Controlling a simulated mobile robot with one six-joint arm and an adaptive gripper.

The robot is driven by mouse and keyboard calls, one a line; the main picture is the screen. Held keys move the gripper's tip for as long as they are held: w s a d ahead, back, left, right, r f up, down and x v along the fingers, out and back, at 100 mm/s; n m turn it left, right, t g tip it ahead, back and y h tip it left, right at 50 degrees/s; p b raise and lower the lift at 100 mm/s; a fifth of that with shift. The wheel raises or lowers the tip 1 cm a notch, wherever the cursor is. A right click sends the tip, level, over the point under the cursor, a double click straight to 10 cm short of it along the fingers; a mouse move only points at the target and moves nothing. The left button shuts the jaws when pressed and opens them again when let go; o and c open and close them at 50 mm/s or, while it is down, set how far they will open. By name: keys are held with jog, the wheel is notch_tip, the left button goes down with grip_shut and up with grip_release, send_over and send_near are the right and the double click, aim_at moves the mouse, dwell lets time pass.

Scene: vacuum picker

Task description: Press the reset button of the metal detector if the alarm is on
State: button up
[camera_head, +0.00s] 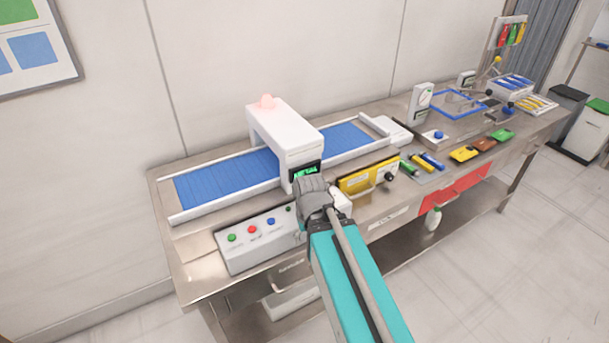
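The metal detector (283,137) is a white arch over a blue conveyor belt (225,179). The dome lamp (266,101) on its top shows pale red and looks lit. A small dark display (305,172) on its front shows green characters too small to read. A grey-white control box (260,238) in front of the belt has green (232,238), red (252,229) and blue (271,221) buttons, with unreadable labels. My gripper (314,187) is in front of the detector, just below the display and right of the box. Its fingers are too small to judge.
A yellow panel (367,175) with a dark knob stands right of my gripper. Further right on the steel bench (195,282) lie colored blocks, a blue-framed tray (458,103) and a white gauge (421,101). The wall is close behind the belt.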

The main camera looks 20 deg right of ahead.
dwell(0.3)
grip_shut()
dwell(1.4)
